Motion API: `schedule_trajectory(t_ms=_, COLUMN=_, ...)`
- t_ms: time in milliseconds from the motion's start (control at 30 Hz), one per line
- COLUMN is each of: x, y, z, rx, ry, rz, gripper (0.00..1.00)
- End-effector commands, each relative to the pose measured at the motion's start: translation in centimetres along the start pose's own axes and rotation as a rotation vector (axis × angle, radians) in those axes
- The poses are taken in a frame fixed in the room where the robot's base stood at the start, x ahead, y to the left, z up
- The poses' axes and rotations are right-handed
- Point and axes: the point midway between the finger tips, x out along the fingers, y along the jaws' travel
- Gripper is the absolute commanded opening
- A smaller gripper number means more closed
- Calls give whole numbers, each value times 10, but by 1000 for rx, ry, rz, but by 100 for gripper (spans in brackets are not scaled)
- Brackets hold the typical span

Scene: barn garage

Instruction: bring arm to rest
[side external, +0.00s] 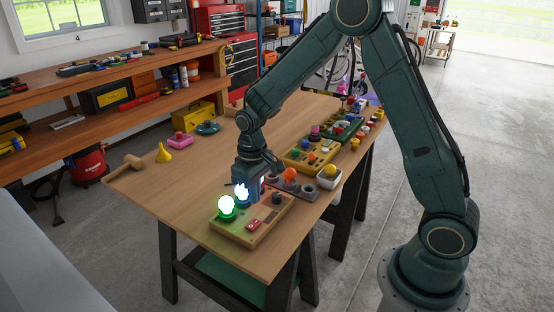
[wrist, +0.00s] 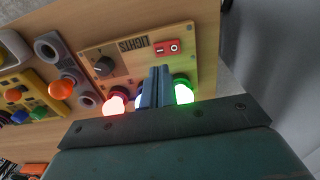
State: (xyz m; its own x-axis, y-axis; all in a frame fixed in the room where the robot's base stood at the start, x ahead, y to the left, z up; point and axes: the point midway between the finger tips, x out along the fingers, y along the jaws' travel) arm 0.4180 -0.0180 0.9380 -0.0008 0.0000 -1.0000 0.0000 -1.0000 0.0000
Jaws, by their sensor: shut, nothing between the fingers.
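My gripper (wrist: 157,72) is shut and empty, its two fingers pressed together over the wooden lights panel (wrist: 128,55). In the side view the panel (side external: 236,238) lies at the table's near end, under my gripper's body. A green lamp (side external: 227,206) glows at its left. A bluish lamp (side external: 242,191) is lit beside it, and in the wrist view the fingers partly cover it. A red lamp (wrist: 113,104) glows too. The panel also has a dark knob (wrist: 104,66) and a red switch (wrist: 167,47). Whether the fingertips touch the panel cannot be told.
A grey panel (side external: 294,188) with an orange ball (side external: 290,174) lies just behind. Yellow (side external: 297,163) and green boards crowd the right edge further back. A wooden mallet (side external: 131,162), yellow funnel (side external: 163,153) and pink block (side external: 182,139) lie left. The table's middle is clear.

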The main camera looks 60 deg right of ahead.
Motion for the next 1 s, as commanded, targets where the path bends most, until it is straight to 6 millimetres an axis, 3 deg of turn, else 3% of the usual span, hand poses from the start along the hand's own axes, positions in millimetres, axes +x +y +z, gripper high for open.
schedule_trajectory(t_ms=267, x=-1, y=0, z=0, rx=0, ry=2, rz=0, gripper=0)
schedule_trajectory(t_ms=467, x=-14, y=-1, z=4, rx=0, ry=18, rz=1, gripper=0)
schedule_trajectory(t_ms=667, x=-46, y=-3, z=16, rx=0, ry=61, rz=2, gripper=0)
schedule_trajectory(t_ms=1000, x=-113, y=-8, z=57, rx=0, ry=160, rz=5, gripper=0)
